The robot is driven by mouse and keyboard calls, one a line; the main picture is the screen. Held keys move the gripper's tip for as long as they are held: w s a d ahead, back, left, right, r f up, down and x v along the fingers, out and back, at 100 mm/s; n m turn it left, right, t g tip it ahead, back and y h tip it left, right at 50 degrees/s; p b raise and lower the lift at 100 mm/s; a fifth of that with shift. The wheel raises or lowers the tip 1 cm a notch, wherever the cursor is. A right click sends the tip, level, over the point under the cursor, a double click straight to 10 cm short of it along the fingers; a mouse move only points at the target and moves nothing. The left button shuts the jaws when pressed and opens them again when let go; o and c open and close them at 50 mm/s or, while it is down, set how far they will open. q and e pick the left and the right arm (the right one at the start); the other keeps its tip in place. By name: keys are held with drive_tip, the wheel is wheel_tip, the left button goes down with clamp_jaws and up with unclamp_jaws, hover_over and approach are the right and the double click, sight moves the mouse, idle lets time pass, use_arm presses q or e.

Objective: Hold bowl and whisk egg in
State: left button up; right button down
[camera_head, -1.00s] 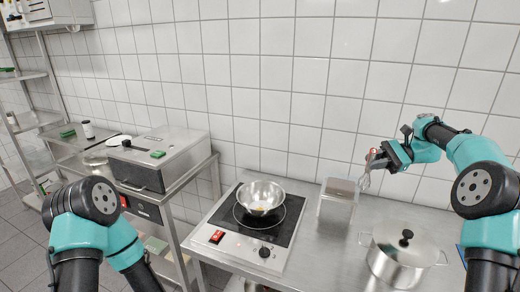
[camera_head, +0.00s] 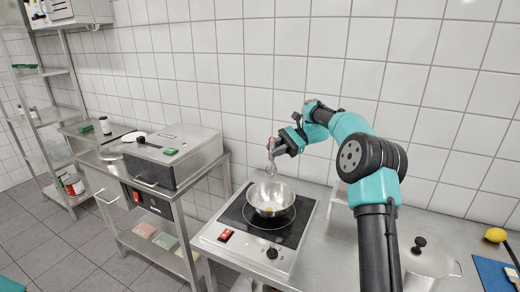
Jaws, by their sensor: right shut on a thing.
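My right gripper (camera_head: 273,146) is above the bowl, shut on the whisk (camera_head: 271,165). The whisk hangs with its wire end down, over the far side of the bowl and apparently clear of it. My left gripper is out of view; only a bit of teal shows at the bottom left corner.
The hob (camera_head: 231,226) stands on the steel counter. A lidded pot (camera_head: 426,262) is at the right, partly behind my right arm. A lemon (camera_head: 495,235) and a blue board (camera_head: 492,274) lie further right. A steel fryer-like box (camera_head: 175,155) stands left.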

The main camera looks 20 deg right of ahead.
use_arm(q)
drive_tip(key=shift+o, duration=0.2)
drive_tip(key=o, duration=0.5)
use_arm(e)
drive_tip(key=s+a+f, duration=0.2)
drive_tip(key=s+f, duration=0.3)
drive_tip(key=w+d+f, duration=0.2)
drive_tip(key=w+f, duration=0.3)
drive_tip(key=f, duration=0.4)
drive_tip(key=shift+f, duration=0.35)
idle(1.2)
